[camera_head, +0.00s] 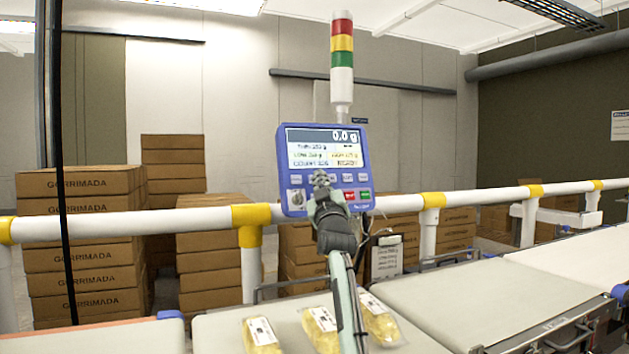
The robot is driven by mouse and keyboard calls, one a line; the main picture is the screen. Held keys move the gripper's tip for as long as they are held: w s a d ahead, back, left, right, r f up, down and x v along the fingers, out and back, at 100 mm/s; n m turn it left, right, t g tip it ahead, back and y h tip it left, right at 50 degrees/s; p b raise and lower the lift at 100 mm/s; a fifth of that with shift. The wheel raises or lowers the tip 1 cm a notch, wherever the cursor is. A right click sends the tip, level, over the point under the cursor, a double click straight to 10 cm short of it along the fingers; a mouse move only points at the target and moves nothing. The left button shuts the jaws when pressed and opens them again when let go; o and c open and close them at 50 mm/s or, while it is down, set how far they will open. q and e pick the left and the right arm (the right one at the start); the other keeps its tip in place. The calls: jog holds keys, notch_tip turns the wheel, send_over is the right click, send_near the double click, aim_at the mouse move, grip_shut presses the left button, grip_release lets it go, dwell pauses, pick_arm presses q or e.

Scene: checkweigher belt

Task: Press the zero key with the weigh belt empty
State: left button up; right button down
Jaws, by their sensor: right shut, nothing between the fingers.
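The blue weighing terminal (324,134) stands behind the rail, and its screen reads 0.0 g. Below the screen is a row of pale keys, with a red key (350,195) and a green key (365,194) lower right. My right gripper (320,177) is shut and empty, its tips in front of the keypad. It hides some of the keys; I cannot tell which is the zero key or whether the tips touch one. The middle belt (465,300), seemingly the weigh belt, is bare. My left gripper is out of view.
Several wrapped packs, one of them (262,334) at the left, lie on the near belt (218,328). A white guard rail (340,212) with yellow joints runs across. A signal tower (342,60) rises above the terminal. Stacked cartons (85,240) stand behind. Another bare belt (575,262) is at right.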

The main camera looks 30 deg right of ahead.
jog(key=shift+s+a+r, duration=0.1)
jog(key=shift+s+r, duration=0.1)
jog(key=shift+s, duration=0.55)
jog(key=shift+s+r, duration=0.25)
jog(key=shift+s, duration=0.5)
jog(key=shift+s+a+r, duration=0.1)
jog(key=shift+s+r, duration=0.1)
jog(key=shift+s, duration=0.55)
